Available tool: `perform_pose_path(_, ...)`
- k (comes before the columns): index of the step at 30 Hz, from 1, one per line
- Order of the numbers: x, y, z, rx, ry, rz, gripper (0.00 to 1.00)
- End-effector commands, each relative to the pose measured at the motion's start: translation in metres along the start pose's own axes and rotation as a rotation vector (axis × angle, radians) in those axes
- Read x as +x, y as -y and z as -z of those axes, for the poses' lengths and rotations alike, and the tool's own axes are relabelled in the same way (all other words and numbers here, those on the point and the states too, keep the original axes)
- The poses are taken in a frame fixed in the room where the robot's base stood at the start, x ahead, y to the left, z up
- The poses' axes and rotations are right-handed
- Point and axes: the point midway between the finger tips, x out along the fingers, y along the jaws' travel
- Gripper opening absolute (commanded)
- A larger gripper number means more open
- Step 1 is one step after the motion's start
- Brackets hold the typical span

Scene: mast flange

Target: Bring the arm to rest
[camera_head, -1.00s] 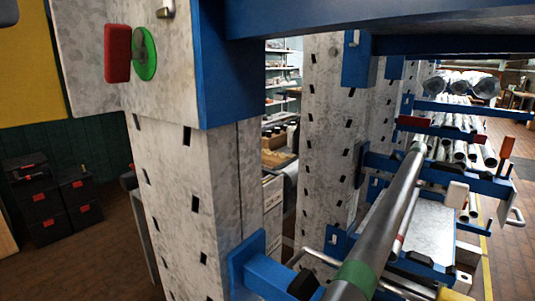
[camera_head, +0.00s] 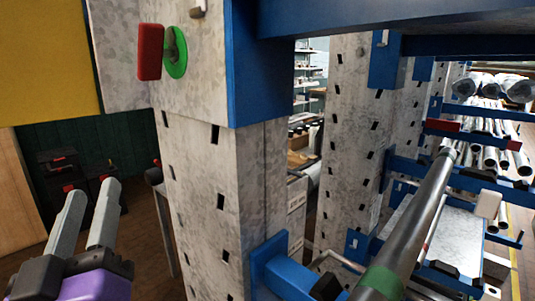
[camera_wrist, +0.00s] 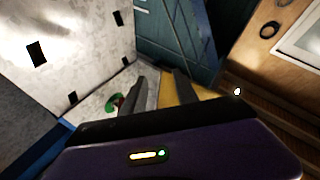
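My gripper (camera_head: 93,190) is at the lower left of the head view, left of the pale mast column (camera_head: 215,200). Its two grey fingers are apart, with nothing between them. The wrist view shows the same spread fingers of my gripper (camera_wrist: 160,78), also empty. A red tag (camera_head: 150,52) and a green disc (camera_head: 175,52) sit on the pale plate above the column, higher than my gripper. The green disc (camera_wrist: 112,102) also shows in the wrist view, left of the fingers. My gripper appears clear of the column.
A blue beam (camera_head: 380,18) crosses the top right. A long metal tube (camera_head: 425,215) with a green band rests on blue rack arms at the right. Dark boxes (camera_head: 60,170) stand behind my gripper. A yellow panel (camera_head: 45,60) hangs at upper left.

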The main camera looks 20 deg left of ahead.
Motion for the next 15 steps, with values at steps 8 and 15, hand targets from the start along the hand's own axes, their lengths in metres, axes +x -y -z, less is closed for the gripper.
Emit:
perform_pose_path(8, -0.079, -0.043, -0.113, -0.012, 0.035, 0.102, 0.36)
perform_pose_path(15, -0.163, -0.097, -0.176, 0.027, 0.092, 0.107, 0.36)
